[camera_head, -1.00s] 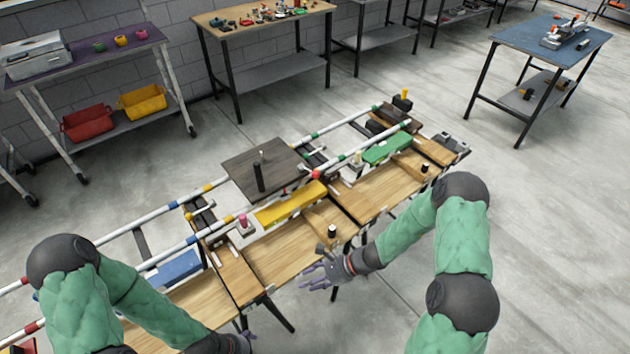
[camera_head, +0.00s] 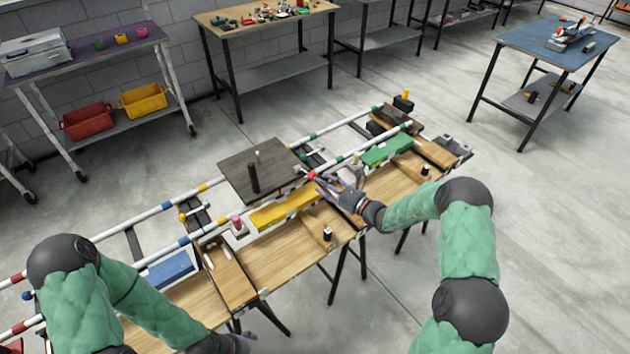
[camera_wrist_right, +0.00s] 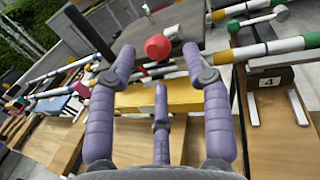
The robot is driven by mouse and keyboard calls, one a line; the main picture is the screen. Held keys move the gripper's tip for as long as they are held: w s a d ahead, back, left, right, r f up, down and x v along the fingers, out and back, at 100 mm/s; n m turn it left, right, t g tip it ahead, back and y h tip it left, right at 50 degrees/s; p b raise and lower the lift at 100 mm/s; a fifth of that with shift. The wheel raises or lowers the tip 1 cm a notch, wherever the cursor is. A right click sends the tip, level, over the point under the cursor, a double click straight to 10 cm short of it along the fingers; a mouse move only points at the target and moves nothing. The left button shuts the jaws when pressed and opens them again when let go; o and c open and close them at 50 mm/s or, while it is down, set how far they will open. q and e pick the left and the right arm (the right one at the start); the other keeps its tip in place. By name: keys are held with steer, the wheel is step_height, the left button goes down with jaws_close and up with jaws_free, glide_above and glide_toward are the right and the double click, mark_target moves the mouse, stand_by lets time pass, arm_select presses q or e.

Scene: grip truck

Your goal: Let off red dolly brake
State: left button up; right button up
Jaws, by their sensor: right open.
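The red ball knob (camera_head: 312,177) sits at the front right corner of the dark dolly platform (camera_head: 240,165), which rests over the striped rails. In the right wrist view the red knob (camera_wrist_right: 157,47) appears ahead, between the purple fingers. My right gripper (camera_head: 323,186) is open, with its fingertips close to the knob. In the right wrist view, the right gripper (camera_wrist_right: 158,62) holds nothing; whether it touches the knob I cannot tell. My left gripper (camera_head: 245,340) is low at the bottom edge, mostly hidden, so its state is unclear.
Striped rails (camera_head: 170,206) run diagonally along wooden benches. A yellow block (camera_head: 285,207) lies just in front of the dolly, and a green block (camera_head: 385,151) lies farther right. A black post (camera_head: 253,178) stands on the platform. Grey floor is open on the right.

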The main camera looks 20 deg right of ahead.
steer(key=shift+b+x, duration=0.4)
steer(key=shift+x, duration=1.7)
steer(key=shift+s+a, duration=0.1)
jaws_close()
